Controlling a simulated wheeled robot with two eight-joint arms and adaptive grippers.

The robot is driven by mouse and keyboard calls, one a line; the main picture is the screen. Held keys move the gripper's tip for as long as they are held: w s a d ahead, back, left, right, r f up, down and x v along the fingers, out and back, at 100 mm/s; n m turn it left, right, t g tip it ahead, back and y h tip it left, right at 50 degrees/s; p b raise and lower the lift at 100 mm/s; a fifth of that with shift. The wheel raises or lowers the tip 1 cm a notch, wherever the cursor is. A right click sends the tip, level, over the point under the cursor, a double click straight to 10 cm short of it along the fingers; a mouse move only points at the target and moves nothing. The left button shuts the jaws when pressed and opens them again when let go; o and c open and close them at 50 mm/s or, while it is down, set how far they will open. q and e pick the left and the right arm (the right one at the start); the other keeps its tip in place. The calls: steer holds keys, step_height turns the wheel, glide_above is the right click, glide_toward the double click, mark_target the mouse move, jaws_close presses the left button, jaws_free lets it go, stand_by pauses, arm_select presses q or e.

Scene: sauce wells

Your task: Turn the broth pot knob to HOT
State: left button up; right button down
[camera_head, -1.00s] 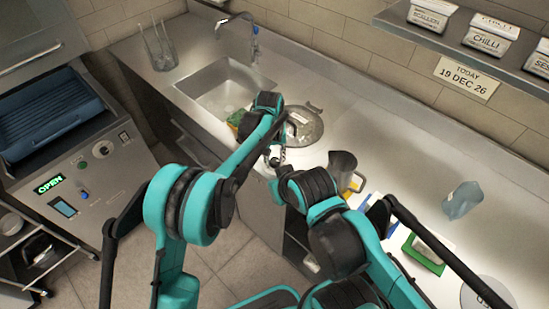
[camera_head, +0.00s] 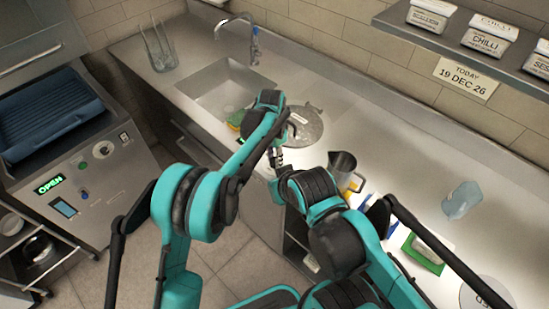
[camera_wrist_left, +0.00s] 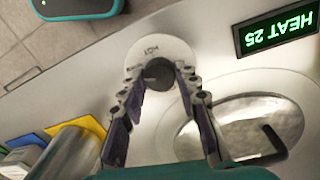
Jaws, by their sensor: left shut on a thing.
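The broth pot knob (camera_wrist_left: 158,72) is a dark round knob on a pale dial plate (camera_wrist_left: 172,47) marked HOT, at the upper middle of the left wrist view. My left gripper (camera_wrist_left: 159,80) has its fingers on both sides of the knob and is shut on it. The knob's pointer cannot be made out. The display (camera_wrist_left: 279,30) beside it reads HEAT 25 in green. The broth pot's round metal lid (camera_wrist_left: 235,118) lies close by; in the head view the lid (camera_head: 306,124) is behind my left gripper (camera_head: 277,157). My right arm shows, but its gripper does not.
A grey jug (camera_head: 342,168) stands right of the knob, by yellow and blue cards. The sink (camera_head: 222,96) is to the left. Counter at the back right is clear.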

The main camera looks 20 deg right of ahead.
arm_select(q)
steer(key=m, duration=1.3)
steer(key=shift+d+y, duration=0.1)
steer(key=shift+y, duration=0.2)
steer(key=shift+m, duration=0.4)
steer(key=o, duration=1.2)
steer(key=shift+c, duration=0.2)
step_height(320, 180, up, 12)
steer(key=shift+w+d, duration=0.15)
steer(key=shift+d, duration=0.15)
steer(key=shift+a, duration=0.1)
